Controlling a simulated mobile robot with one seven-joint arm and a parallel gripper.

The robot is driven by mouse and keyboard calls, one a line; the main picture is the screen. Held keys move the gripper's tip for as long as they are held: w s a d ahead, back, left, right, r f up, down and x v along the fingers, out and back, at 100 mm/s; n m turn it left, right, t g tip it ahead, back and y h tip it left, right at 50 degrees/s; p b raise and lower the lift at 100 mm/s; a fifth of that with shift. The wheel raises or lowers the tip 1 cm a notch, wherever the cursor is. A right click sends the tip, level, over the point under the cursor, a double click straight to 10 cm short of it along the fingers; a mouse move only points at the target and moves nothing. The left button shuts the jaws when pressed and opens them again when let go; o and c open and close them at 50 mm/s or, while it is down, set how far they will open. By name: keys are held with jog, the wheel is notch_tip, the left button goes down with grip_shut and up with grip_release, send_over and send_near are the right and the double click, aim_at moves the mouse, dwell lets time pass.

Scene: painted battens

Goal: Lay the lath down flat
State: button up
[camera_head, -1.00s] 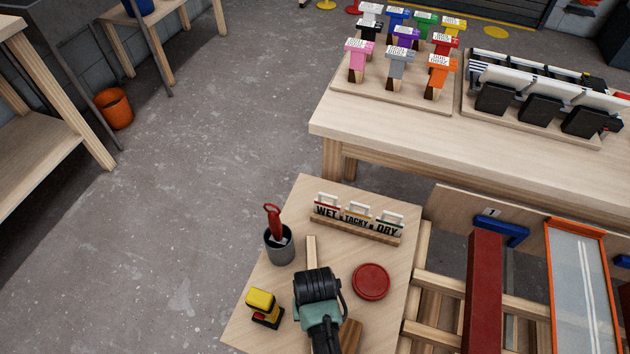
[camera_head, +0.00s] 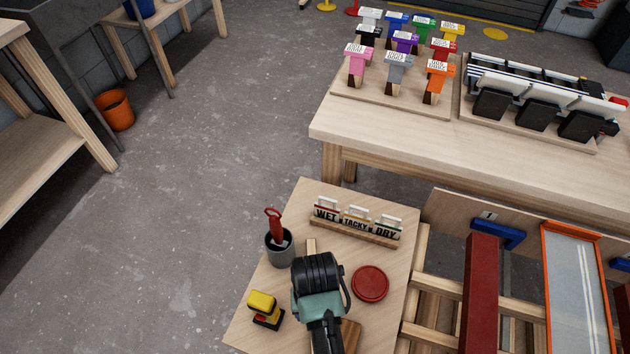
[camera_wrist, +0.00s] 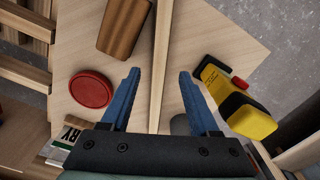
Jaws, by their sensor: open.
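The lath is a narrow pale wood strip. In the wrist view the lath (camera_wrist: 160,60) runs up the picture between the two blue fingers, apart from both as far as I can see. In the head view only its far end (camera_head: 311,246) shows beyond my gripper, over the small table; the rest is hidden. I cannot tell whether it lies flat or stands on edge. My gripper (camera_wrist: 158,73) is open and empty, above the table with the lath between its fingertips. In the head view the wrist hides the fingers.
On the small table (camera_head: 285,340) stand a grey cup (camera_head: 281,252) with a red-handled tool, a WET/TACKY/DRY sign rack (camera_head: 355,226), a red round lid (camera_head: 370,284), a yellow-black tool (camera_head: 265,308) and a brown block (camera_wrist: 122,28). A rack with a red batten (camera_head: 481,290) stands right.

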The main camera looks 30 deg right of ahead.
notch_tip(320, 180, up, 5)
jog(key=shift+f+p, duration=0.1)
jog(key=shift+p, duration=0.2)
